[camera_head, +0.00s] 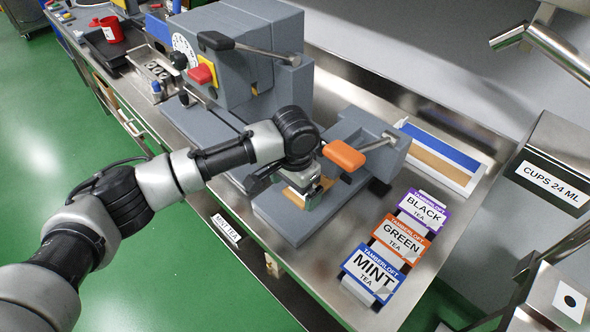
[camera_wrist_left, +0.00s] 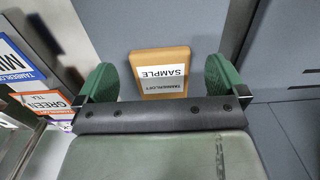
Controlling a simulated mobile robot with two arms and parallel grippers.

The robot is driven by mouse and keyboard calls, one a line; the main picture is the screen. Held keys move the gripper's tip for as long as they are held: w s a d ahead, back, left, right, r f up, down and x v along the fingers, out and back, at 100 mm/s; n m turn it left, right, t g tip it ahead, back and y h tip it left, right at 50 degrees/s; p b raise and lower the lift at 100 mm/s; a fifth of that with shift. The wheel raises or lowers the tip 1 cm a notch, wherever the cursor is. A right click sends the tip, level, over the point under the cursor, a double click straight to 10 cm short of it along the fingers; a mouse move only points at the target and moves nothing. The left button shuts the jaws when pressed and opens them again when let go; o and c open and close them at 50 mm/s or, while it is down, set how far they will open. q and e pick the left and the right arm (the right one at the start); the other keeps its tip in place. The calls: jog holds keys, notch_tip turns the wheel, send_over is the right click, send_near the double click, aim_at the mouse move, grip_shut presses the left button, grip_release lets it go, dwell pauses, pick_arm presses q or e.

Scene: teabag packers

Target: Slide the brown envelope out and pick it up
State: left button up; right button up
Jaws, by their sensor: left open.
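The brown envelope (camera_wrist_left: 160,57) shows in the left wrist view with a white label reading SAMPLE. It lies flat on a grey surface. In the head view only a tan edge of it (camera_head: 292,197) shows beside my gripper, on the grey base of a small press-like machine (camera_head: 283,224). My left gripper (camera_head: 309,190) is over the envelope, open. In the left wrist view its green finger pads (camera_wrist_left: 160,78) stand on either side of the envelope, with a gap at each side. My right gripper is not in view.
An orange-handled lever (camera_head: 344,155) on the small machine is close to my left gripper. Boxes of MINT (camera_head: 374,272), GREEN (camera_head: 401,241) and BLACK tea (camera_head: 422,211) stand at the right. A larger grey machine (camera_head: 245,50) stands behind. The bench's front edge (camera_head: 262,266) is near.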

pick_arm(q)
jog(key=shift+f, duration=1.15)
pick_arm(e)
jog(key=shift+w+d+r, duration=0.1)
pick_arm(q)
jog(key=shift+c, duration=0.5)
